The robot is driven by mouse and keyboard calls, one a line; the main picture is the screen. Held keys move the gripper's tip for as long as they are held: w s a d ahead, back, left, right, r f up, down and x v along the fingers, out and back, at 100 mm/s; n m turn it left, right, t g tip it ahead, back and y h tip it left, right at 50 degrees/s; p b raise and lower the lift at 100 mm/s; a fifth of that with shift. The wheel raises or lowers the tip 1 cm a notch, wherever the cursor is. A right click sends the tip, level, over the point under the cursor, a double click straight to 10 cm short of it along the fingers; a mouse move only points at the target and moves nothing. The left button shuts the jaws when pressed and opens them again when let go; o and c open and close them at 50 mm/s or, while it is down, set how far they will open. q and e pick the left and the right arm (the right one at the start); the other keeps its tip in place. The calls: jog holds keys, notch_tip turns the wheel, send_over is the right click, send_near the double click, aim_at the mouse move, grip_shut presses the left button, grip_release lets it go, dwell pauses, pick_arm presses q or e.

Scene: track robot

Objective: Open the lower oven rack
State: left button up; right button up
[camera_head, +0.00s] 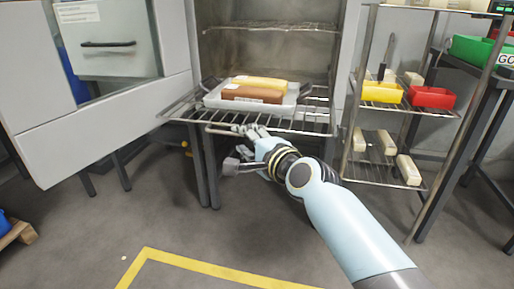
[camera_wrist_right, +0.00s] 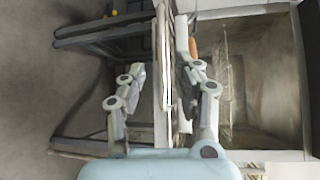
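The lower oven rack (camera_head: 190,108) is a wire shelf that sticks out of the oven front. A white tray (camera_head: 212,98) lies on it and carries a yellow block (camera_head: 262,83) and a brown block (camera_head: 252,95). My right gripper (camera_head: 242,150) is at the rack's front edge, with one finger near the bar and the other below it. In the right wrist view, the gripper (camera_wrist_right: 165,92) has its fingers spread on both sides of the rack edge (camera_wrist_right: 162,60). Contact with the bar cannot be told. My left gripper is not in view.
An upper rack (camera_head: 275,27) is inside the oven. The open oven door (camera_head: 90,110) stands at the left. A wire shelf unit at the right holds a yellow bin (camera_head: 382,93) and a red bin (camera_head: 432,97). The floor in front is clear, with a yellow line (camera_head: 200,268).

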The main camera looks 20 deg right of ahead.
jog(key=f+v, duration=0.1)
jog(key=v, duration=0.5)
jog(key=shift+s+r, duration=0.3)
jog(key=shift+r, duration=0.15)
jog(key=s+d+f+n+g+h+p, duration=0.1)
jog(key=s+d+f+n+g+p, duration=0.15)
jog(key=s+f, duration=0.5)
jog(key=s+d+f+n+g+p, duration=0.1)
jog(key=s+f+g+p, duration=0.2)
jog(key=f, duration=0.7)
jog(key=s+d+f+n+g+h+p, duration=0.1)
jog(key=s+f+g, duration=0.1)
jog(key=s+f, duration=0.55)
jog(key=s+d+f+n+g, duration=0.2)
jog(key=s+f+n, duration=0.2)
jog(key=s, duration=0.8)
jog(key=s+d+f+n+g+h+p, duration=0.1)
jog(key=s+d+f+n+g, duration=0.2)
jog(key=s, duration=0.9)
jog(key=s+d+f+n+g+h, duration=0.1)
jog(key=s+d+f+n+g, duration=0.2)
jog(key=s, duration=0.9)
notch_tip(320, 180, down, 5)
jog(key=n, duration=0.3)
jog(key=shift+s+p, duration=0.15)
jog(key=shift+p, duration=0.25)
